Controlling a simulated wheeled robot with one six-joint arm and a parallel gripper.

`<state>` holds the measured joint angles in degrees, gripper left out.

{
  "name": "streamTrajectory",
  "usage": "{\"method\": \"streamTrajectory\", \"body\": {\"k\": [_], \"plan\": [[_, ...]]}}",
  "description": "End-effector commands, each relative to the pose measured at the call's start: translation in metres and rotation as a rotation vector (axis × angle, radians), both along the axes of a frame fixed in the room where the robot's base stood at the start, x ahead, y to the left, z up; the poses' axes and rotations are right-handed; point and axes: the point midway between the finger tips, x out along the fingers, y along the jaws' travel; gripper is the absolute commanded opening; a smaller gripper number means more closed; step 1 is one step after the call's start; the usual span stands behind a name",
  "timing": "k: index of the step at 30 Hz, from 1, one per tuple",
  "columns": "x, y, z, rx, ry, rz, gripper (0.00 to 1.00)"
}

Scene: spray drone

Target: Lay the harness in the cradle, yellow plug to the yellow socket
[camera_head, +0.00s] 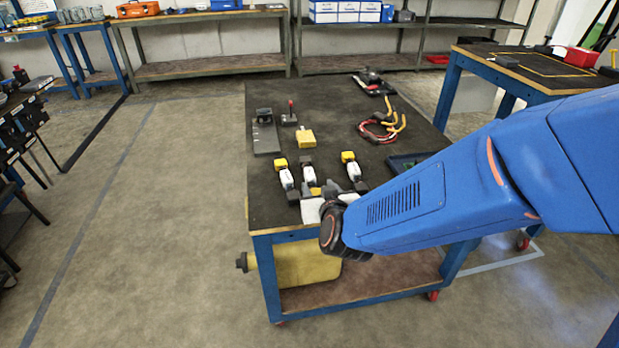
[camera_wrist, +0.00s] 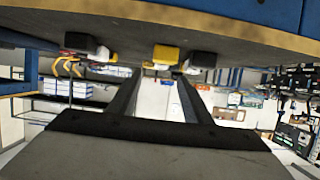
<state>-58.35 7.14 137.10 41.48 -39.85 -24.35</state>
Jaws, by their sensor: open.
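Three harness-like pieces with white bodies lie near the front of the black tabletop. The left piece (camera_head: 286,179) and right piece (camera_head: 351,171) have yellow far ends and black near ends. The middle piece (camera_head: 308,172) has a black far end, and its yellow near end (camera_wrist: 165,54) shows in the wrist view. My gripper (camera_head: 324,194) is open at the table's front edge, close to the middle piece. In the upside-down wrist view its fingers (camera_wrist: 159,84) stand apart with that yellow end beyond their tips. I cannot tell which item is the cradle.
Behind the pieces are a yellow block (camera_head: 306,138), a dark plate with a fixture (camera_head: 266,138) and a red-knobbed lever (camera_head: 290,115). Red and yellow cables (camera_head: 378,132) lie farther right. A dark tray (camera_head: 398,161) is partly behind my arm. Floor left of the table is clear.

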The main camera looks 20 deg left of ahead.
Motion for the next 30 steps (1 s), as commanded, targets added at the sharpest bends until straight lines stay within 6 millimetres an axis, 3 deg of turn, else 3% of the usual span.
{"method": "streamTrajectory", "body": {"k": [9, 23, 30], "plan": [[0.039, 0.023, -0.017, -0.001, 0.001, -0.001, 0.45], [0.061, 0.039, -0.026, -0.001, 0.002, 0.000, 0.45], [0.086, 0.056, -0.035, -0.001, 0.001, -0.001, 0.45]]}}
